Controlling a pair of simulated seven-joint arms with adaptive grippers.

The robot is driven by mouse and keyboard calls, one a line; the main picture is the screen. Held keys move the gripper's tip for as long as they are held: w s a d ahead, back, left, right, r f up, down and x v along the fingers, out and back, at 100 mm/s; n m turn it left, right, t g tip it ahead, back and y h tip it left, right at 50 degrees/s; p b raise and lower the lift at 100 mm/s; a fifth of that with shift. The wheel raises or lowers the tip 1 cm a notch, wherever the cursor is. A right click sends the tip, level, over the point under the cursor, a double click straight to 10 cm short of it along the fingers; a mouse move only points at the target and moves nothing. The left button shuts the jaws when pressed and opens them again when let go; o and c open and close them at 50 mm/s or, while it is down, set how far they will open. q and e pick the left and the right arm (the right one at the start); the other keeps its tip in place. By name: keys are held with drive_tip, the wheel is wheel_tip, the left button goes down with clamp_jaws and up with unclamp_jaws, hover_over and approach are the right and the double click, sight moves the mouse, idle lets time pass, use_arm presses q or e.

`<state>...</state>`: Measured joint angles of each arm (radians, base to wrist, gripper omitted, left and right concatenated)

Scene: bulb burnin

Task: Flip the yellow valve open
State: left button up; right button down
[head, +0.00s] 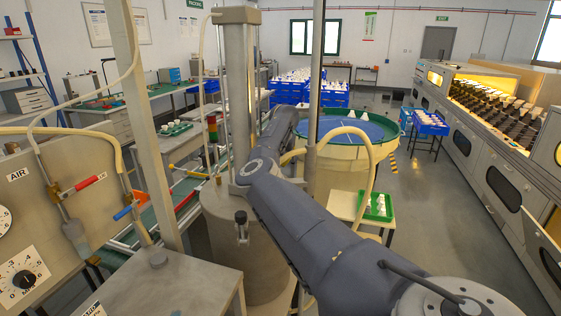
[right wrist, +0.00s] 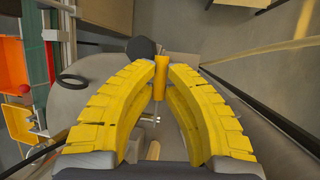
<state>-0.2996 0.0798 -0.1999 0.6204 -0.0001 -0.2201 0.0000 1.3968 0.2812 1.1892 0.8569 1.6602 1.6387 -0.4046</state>
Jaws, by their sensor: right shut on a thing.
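In the right wrist view, the yellow valve handle (right wrist: 161,77) is a short orange-yellow grip, pointing away from the dark round knob behind it. My right gripper (right wrist: 163,80) has two curved yellow ribbed fingers, with their tips closed in on the handle from both sides. A thin metal stem runs down from the handle between the fingers. In the head view my right arm crosses the middle and hides this gripper and the valve. My left gripper shows in neither view.
In the head view, a tall grey column (head: 238,90) rises from a round base at centre. A panel (head: 25,180) with gauges stands left, near a red-handled valve (head: 87,183) and a blue-handled valve (head: 124,212). A green-rimmed round table (head: 335,155) stands behind my arm.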

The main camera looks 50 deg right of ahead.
idle(0.3)
drive_tip(key=shift+a+r+t+h, duration=0.1)
drive_tip(key=shift+r+t+h, duration=0.2)
drive_tip(key=shift+h, duration=0.4)
drive_tip(key=c, duration=1.4)
unclamp_jaws()
drive_tip(key=v, duration=1.2)
